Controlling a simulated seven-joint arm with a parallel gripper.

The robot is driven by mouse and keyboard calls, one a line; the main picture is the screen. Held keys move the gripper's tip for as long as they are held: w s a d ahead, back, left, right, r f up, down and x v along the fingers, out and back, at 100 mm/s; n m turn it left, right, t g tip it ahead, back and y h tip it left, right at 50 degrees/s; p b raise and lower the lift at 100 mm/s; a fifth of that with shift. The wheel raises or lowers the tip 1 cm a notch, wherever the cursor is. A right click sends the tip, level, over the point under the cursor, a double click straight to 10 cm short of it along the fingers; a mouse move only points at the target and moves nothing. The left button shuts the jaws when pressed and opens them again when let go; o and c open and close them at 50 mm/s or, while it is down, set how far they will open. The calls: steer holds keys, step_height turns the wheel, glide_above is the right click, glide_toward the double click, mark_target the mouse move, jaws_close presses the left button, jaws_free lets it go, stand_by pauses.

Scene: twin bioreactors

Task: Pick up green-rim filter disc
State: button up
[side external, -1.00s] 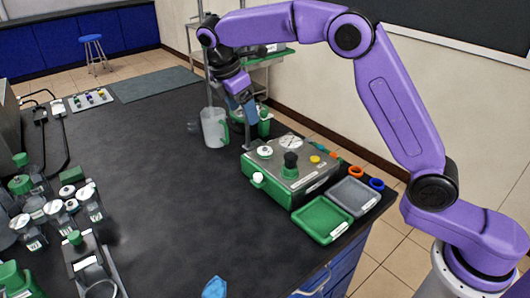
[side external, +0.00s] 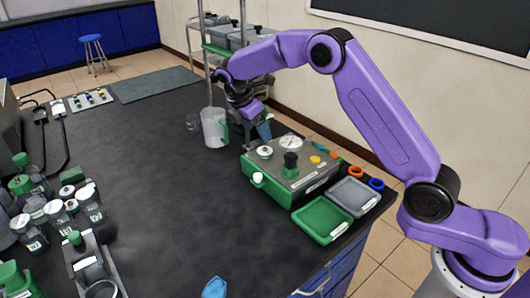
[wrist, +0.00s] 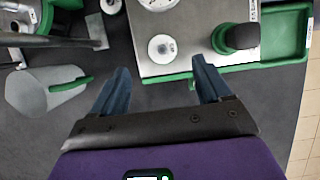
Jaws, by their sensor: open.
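I cannot clearly pick out the green-rim filter disc in either view. A small teal item (side external: 320,147) lies at the back edge of the instrument box, too small to identify. My gripper (side external: 256,132) is open and empty, pointing down beside the back left end of the box. In the wrist view, its two blue fingers (wrist: 160,66) are spread apart with nothing between them. A round white cap (wrist: 162,48) on the box shows just beyond the fingertips. Part of the bench behind the gripper is hidden in the side view.
The green and grey instrument box (side external: 276,184) has a black knob (side external: 290,160) on top. A translucent jug (side external: 214,128) stands left of the gripper. Green (side external: 322,220) and grey (side external: 352,196) trays, an orange ring (side external: 356,171) and a blue ring (side external: 377,184) lie at right. The middle bench is clear.

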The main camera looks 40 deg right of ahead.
mark_target(265, 148)
steer(key=shift+x, duration=3.8)
steer(key=shift+s+a, duration=0.15)
steer(key=shift+a, duration=0.05)
steer(key=shift+c, duration=0.2)
steer(key=c, duration=1)
